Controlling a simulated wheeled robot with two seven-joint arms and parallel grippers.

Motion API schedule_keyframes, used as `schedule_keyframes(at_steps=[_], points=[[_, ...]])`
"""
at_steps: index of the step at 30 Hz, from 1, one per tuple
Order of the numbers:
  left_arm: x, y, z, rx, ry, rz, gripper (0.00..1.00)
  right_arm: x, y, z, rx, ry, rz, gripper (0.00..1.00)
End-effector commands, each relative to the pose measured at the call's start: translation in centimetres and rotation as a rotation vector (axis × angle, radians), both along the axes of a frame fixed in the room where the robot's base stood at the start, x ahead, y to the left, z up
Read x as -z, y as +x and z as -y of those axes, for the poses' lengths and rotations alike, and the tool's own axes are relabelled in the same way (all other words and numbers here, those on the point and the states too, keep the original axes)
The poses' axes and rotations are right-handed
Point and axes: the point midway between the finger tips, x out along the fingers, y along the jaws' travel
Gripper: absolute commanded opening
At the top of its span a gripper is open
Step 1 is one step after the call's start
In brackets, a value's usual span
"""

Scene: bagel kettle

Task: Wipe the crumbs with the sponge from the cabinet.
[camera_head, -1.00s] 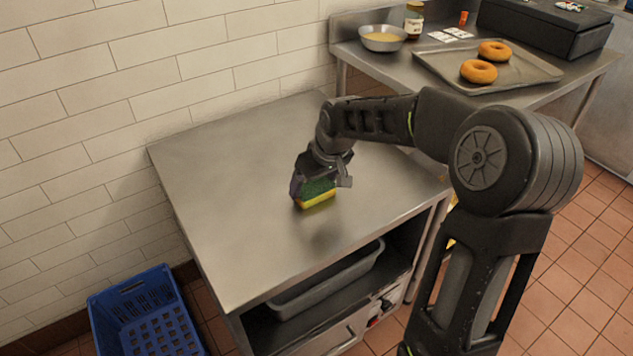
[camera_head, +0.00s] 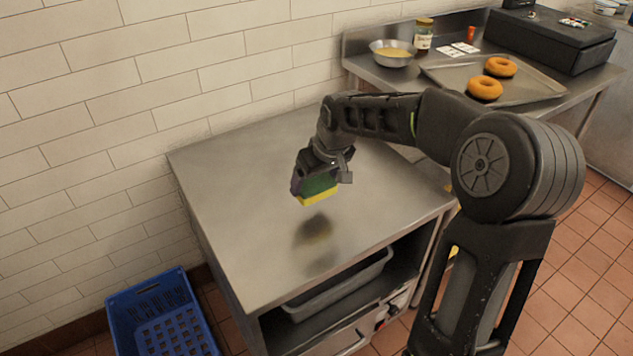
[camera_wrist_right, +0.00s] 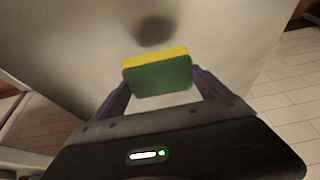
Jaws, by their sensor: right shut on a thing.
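My right gripper (camera_head: 318,183) is shut on a green and yellow sponge (camera_head: 319,193), with the yellow side facing down. The sponge is held above the steel cabinet top (camera_head: 240,190), apart from it, with a dark shadow or reflection below. In the right wrist view the sponge (camera_wrist_right: 157,75) sits between the two fingers. No crumbs can be made out on the cabinet top. My left gripper is not in view.
The cabinet's open shelf holds a grey bin (camera_head: 340,283). A blue crate (camera_head: 165,315) stands on the floor at lower left. A second counter at the back right holds a bowl (camera_head: 391,54), a jar (camera_head: 424,35), a tray (camera_head: 530,92) with two bagels and a black box (camera_head: 550,38). A tiled wall is behind.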

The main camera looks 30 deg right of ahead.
Motion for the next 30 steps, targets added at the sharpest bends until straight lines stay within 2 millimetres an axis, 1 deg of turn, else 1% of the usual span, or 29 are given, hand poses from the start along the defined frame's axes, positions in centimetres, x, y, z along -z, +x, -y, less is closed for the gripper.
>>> schedule_keyframes(at_steps=[1,7,30], points=[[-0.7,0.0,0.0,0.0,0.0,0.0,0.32,-0.8,0.1,0.0,0.0,0.0,0.0,0.53],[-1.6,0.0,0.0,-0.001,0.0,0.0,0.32,-2.0,0.2,-0.1,-0.001,0.001,-0.001,0.53],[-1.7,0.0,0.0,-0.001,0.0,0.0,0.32,-2.1,0.2,0.0,0.0,0.0,0.0,0.53]])
